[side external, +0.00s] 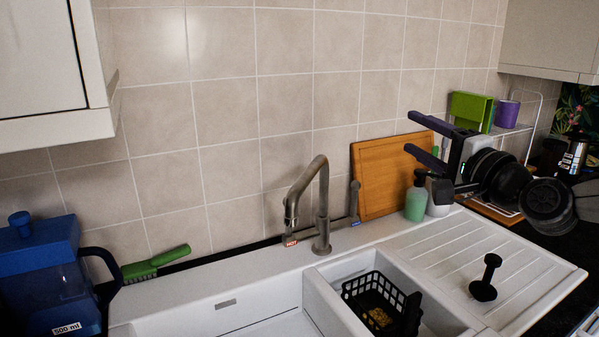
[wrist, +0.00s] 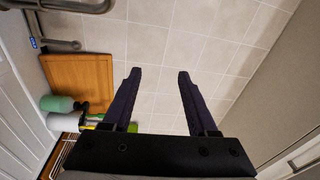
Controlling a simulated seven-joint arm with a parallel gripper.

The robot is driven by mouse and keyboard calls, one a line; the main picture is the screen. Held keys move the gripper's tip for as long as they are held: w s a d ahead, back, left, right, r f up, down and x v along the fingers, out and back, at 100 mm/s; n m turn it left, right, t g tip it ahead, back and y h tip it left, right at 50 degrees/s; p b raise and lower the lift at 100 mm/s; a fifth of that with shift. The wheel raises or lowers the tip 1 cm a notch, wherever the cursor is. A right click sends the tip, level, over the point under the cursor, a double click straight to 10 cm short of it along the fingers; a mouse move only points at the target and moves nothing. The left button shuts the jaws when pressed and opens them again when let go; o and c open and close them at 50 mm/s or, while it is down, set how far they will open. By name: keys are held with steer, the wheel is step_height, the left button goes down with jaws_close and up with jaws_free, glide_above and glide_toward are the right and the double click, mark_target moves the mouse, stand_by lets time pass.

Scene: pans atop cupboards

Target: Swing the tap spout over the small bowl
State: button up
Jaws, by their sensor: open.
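The grey tap (side external: 322,215) stands on the sink's back ledge in the side view. Its bent spout (side external: 307,182) reaches left and toward the camera, with its mouth left of the small bowl. The small bowl (side external: 345,312) is the narrow sink basin right of the large one; a black basket (side external: 383,303) sits in it. Part of the tap (wrist: 62,45) shows at the upper left of the wrist view. My gripper (side external: 409,132) is open and empty, right of the tap and above the soap bottle, apart from the tap. Its two dark fingers also show in the wrist view (wrist: 158,73).
A wooden board (side external: 382,175) leans on the tiles between tap and gripper. A green soap bottle (side external: 416,199) stands below my gripper. A black plug-like tool (side external: 485,280) stands on the drainboard (side external: 520,262). A blue jug (side external: 45,275) and green brush (side external: 155,263) are at left.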

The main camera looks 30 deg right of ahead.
steer(key=w+a+f+g+y, duration=0.1)
steer(key=w+a+f, duration=0.3)
steer(key=a+f, duration=0.8)
steer(key=w+a+r, duration=0.1)
steer(key=w+r, duration=0.1)
steer(key=w, duration=1.1)
steer(key=shift+a, duration=0.2)
jaws_close()
steer(key=shift+f, duration=0.1)
